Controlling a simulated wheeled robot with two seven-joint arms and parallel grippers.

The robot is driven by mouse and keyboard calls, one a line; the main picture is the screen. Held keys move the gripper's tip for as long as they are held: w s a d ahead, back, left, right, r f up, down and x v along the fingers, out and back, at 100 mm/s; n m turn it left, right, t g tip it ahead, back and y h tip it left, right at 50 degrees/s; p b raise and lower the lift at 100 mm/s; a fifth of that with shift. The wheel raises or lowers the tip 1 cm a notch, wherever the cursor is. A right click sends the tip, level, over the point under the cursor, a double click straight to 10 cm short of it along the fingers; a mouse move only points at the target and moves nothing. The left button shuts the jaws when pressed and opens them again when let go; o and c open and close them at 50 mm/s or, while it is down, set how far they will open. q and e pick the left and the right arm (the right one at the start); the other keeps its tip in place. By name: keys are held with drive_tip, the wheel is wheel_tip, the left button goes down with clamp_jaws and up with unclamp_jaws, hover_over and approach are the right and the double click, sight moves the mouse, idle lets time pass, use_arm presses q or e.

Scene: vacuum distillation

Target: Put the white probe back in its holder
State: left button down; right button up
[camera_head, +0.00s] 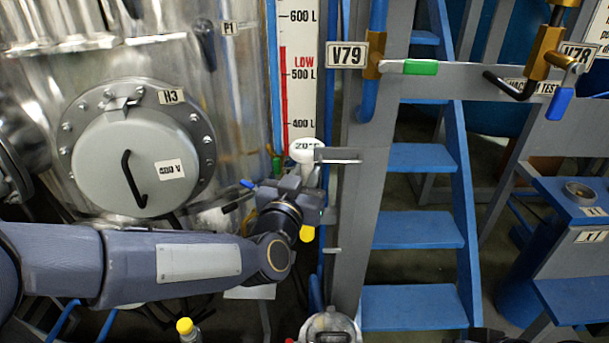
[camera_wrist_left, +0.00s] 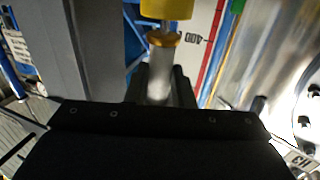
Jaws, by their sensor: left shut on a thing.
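The white probe (camera_head: 307,151) stands upright beside the grey post, with a round white head bearing a small display on top and a yellow lower end (camera_head: 307,233). My left gripper (camera_head: 312,192) is shut around its body below the head. In the left wrist view the picture is upside down; the probe's pale shaft (camera_wrist_left: 158,82) sits between the fingers and its yellow end (camera_wrist_left: 166,8) is at the top edge. A small grey bracket (camera_head: 338,157) projects from the post close to the probe's head; I cannot tell whether they touch.
A steel tank with a round hatch (camera_head: 135,165) stands left, behind my left arm. A level scale (camera_head: 300,70) rises behind the probe. The grey post (camera_head: 352,220) and blue steps (camera_head: 418,230) are right. A yellow-capped bottle (camera_head: 187,330) stands below.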

use_arm(q)
drive_tip(key=shift+f+b, duration=0.6)
drive_tip(key=shift+f, duration=0.1)
drive_tip(key=c, duration=1.2)
unclamp_jaws()
drive_tip(key=shift+o, duration=0.2)
drive_tip(key=v, duration=0.7)
drive_tip(key=shift+s, duration=0.4)
drive_tip(key=shift+a, duration=0.1)
